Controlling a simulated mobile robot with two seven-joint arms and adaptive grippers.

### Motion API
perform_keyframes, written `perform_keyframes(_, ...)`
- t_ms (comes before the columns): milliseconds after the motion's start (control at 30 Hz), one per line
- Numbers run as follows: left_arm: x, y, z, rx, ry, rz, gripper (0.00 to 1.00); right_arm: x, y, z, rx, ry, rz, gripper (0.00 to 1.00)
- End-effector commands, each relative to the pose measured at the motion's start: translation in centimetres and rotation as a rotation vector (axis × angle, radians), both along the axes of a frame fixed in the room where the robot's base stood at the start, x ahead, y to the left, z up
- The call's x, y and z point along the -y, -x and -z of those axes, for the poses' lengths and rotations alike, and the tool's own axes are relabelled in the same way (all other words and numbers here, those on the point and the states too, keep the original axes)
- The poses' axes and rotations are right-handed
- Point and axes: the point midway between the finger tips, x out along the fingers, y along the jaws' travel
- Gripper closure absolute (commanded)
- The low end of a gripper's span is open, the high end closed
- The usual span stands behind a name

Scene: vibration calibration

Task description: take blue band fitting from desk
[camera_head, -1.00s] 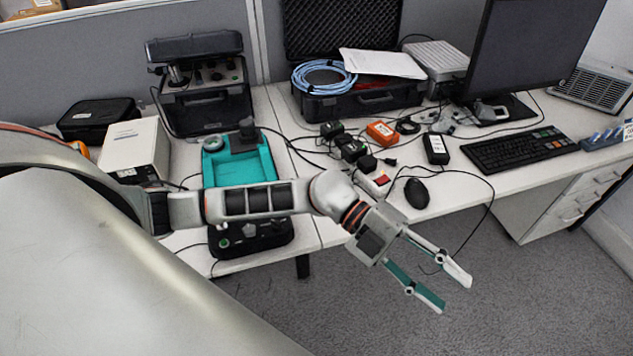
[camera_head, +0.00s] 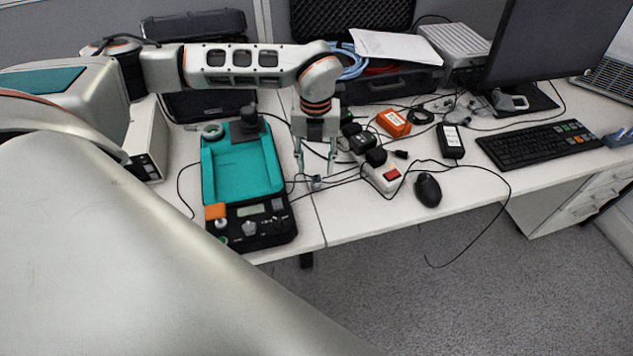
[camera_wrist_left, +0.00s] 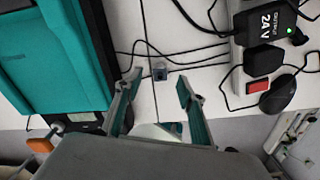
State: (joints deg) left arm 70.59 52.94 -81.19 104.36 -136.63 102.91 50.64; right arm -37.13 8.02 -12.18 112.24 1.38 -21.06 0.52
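The blue band fitting (camera_head: 316,183) is a small greyish piece with a blue tint on the white desk, between the teal device and the power strip. My left gripper (camera_head: 316,168) points down over the desk just behind the fitting, fingers apart and empty. Its two teal-lined fingers (camera_wrist_left: 160,80) are spread in the left wrist view. I cannot tell the exact height of the fingertips above the desk. My right gripper is in neither view.
The teal-topped device (camera_head: 240,168) stands close on the left. A power strip (camera_head: 383,178) with plugs and a black mouse (camera_head: 428,190) lie on the right. Thin black cables cross the desk near the fitting. The desk's front edge is close.

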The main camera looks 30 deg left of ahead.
Motion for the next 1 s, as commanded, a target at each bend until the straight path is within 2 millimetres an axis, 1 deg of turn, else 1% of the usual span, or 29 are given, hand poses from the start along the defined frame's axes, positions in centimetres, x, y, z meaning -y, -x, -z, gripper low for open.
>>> perform_keyframes(233,0.5,0.8,3.3,-0.005,0.002,0.002,0.6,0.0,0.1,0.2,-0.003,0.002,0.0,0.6)
perform_keyframes(333,0.5,0.6,4.5,-0.003,0.002,0.001,0.6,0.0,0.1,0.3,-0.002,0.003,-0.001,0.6)
perform_keyframes(467,0.6,0.6,5.2,0.0,0.002,0.003,0.6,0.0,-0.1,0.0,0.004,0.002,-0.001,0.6)
perform_keyframes(667,0.6,0.6,5.2,0.001,0.003,0.003,0.6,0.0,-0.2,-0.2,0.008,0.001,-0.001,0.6)
perform_keyframes(700,0.6,0.6,5.2,0.001,0.003,0.003,0.66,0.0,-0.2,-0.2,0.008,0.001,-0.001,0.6)
perform_keyframes(767,0.6,0.6,5.2,0.001,0.003,0.003,0.81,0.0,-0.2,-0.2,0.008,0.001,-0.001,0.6)
perform_keyframes(800,0.6,0.6,5.2,0.001,0.003,0.003,0.92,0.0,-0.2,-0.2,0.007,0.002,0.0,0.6)
perform_keyframes(833,0.6,0.6,5.2,0.001,0.003,0.003,0.99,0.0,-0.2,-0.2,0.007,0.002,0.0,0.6)
perform_keyframes(1000,0.6,0.6,5.2,0.001,0.003,0.003,1.0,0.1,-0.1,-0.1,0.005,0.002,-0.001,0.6)
